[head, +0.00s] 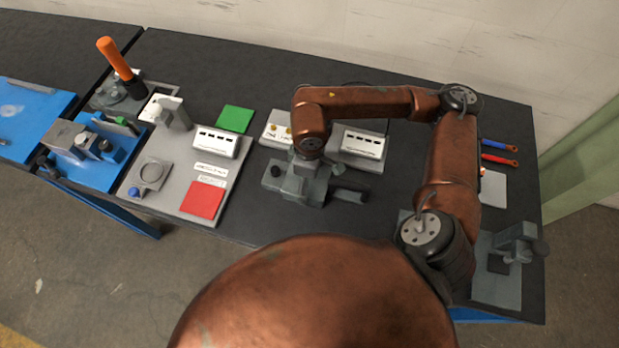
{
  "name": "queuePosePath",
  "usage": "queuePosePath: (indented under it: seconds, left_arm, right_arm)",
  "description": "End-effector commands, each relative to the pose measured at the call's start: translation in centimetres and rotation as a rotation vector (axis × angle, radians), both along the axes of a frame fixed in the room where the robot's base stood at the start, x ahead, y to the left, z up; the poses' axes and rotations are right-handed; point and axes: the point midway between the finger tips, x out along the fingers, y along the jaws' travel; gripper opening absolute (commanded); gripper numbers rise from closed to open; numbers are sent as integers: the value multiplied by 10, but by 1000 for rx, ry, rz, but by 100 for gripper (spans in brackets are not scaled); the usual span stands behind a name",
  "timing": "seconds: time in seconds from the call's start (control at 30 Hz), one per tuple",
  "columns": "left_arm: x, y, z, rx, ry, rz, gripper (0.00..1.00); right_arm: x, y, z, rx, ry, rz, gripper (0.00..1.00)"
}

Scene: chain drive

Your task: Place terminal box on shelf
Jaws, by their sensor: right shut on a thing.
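A white box with dark slots (362,143) sits on a grey base just right of my right wrist. A similar white slotted box (215,143) sits on the grey board to the left. A white box with yellow round parts (275,131) lies just left of my right wrist. I cannot tell which of these is the terminal box, nor pick out a shelf with certainty. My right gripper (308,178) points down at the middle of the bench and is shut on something. Its fingertips and what they hold are hidden or hard to tell apart from the grey parts there. My left gripper is not in view.
An orange-handled lever (114,58) stands at the back left. Blue and red tools (500,158) and a grey fixture (500,268) are at the right. The back strip of the dark bench is clear.

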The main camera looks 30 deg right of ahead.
Motion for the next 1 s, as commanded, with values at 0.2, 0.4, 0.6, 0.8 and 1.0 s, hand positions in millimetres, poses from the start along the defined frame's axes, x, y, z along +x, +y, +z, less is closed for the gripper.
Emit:
queuePosePath:
  seconds: [0.2,0.4,0.6,0.8,1.0]
  left_arm:
    - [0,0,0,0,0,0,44]
    - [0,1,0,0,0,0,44]
    - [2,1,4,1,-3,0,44]
    - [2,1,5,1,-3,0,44]
    - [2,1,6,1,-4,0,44]
  right_arm:
    - [0,0,0,0,0,0,100]
    - [0,0,0,0,0,0,100]
    - [1,0,6,0,-3,0,100]
    - [1,1,42,0,-6,1,100]
    - [0,1,84,0,-5,0,100]
